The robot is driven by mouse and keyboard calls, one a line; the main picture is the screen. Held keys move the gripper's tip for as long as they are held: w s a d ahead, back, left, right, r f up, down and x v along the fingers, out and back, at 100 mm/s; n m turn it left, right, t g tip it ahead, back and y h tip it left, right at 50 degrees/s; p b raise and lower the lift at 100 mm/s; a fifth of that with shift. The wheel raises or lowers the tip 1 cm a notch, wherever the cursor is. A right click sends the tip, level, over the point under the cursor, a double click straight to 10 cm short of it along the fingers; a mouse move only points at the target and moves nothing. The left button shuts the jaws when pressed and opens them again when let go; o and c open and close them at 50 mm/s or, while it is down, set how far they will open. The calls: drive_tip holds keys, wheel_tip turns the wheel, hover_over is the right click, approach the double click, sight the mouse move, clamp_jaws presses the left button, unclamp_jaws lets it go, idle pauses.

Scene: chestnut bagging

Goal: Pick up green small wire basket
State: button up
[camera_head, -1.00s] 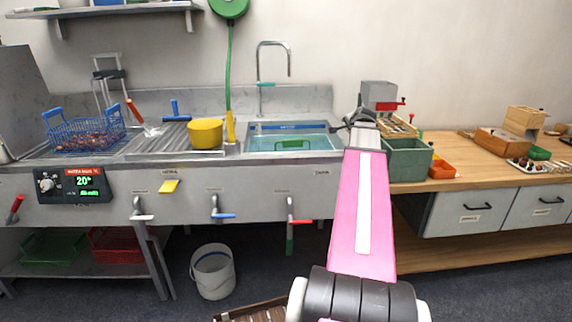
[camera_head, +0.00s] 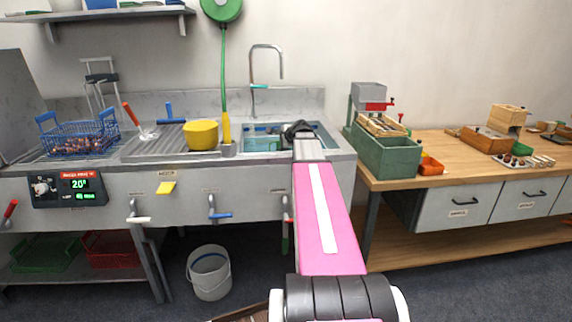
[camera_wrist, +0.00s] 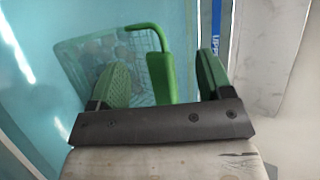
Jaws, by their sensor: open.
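The green small wire basket (camera_wrist: 88,57) sits in the sink, seen through bluish water in the wrist view, with pale round shapes inside. Its upright green handle (camera_wrist: 160,68) shows between my fingers. In the head view part of the basket (camera_head: 262,144) shows in the sink, left of my gripper (camera_head: 299,130). In the wrist view my gripper (camera_wrist: 163,78) is open, one green-padded finger on each side of the handle. The right finger has a clear gap to it. The left finger covers part of the basket, and I cannot tell whether it touches.
The sink's rim (camera_head: 340,150) and a blue strip (camera_wrist: 198,40) lie close on the right. A yellow pot (camera_head: 201,135) and a blue wire basket (camera_head: 78,138) stand left on the counter. A tap (camera_head: 268,60) rises behind the sink. A green bin (camera_head: 388,158) stands right.

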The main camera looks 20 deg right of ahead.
drive_tip(key=x, duration=0.5)
drive_tip(key=shift+w+a+f, duration=0.1)
drive_tip(key=shift+f, duration=0.25)
clamp_jaws()
